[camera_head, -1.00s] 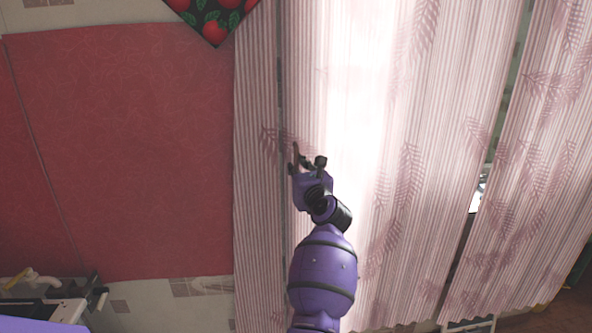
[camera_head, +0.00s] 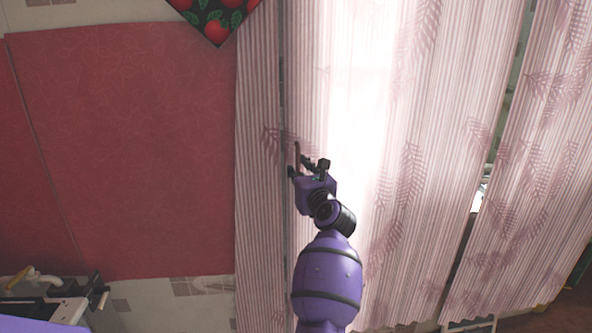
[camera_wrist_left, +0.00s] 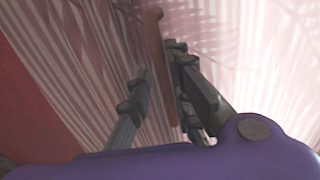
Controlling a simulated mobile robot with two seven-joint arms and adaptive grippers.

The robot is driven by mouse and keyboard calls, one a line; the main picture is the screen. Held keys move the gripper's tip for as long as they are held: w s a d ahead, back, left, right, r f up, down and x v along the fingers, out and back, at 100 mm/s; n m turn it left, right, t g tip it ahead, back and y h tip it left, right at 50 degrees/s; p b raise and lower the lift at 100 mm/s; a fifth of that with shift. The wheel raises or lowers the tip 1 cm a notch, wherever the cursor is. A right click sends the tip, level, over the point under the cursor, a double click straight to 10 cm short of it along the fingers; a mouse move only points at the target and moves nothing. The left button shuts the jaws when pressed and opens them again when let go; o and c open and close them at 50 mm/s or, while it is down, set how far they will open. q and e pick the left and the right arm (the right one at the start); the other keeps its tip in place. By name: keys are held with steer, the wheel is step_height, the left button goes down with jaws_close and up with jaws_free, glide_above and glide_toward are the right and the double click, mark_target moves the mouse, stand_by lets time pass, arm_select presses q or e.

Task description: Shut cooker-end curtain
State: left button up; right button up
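Pink striped curtains with leaf prints hang on the right of the head view: a narrow panel (camera_head: 258,200), a wide panel (camera_head: 430,150) and a far-right panel (camera_head: 545,170). A thin dark gap parts the narrow and wide panels. My left gripper (camera_head: 310,164) is in front of the wide panel's left edge. A reddish-brown upright bar (camera_head: 297,155) is at its fingers. In the left wrist view this bar (camera_wrist_left: 161,50) stands between the open fingers, close to the right one and apart from the left one. Firm contact cannot be seen. My right gripper is out of view.
A red wall panel (camera_head: 120,150) fills the left. A tomato-print cloth (camera_head: 215,18) hangs at the top. A slanted gap (camera_head: 480,190) separates the wide and far-right curtains.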

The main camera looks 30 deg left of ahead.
arm_select(q)
steer(key=v, duration=1)
steer(key=shift+r, duration=0.1)
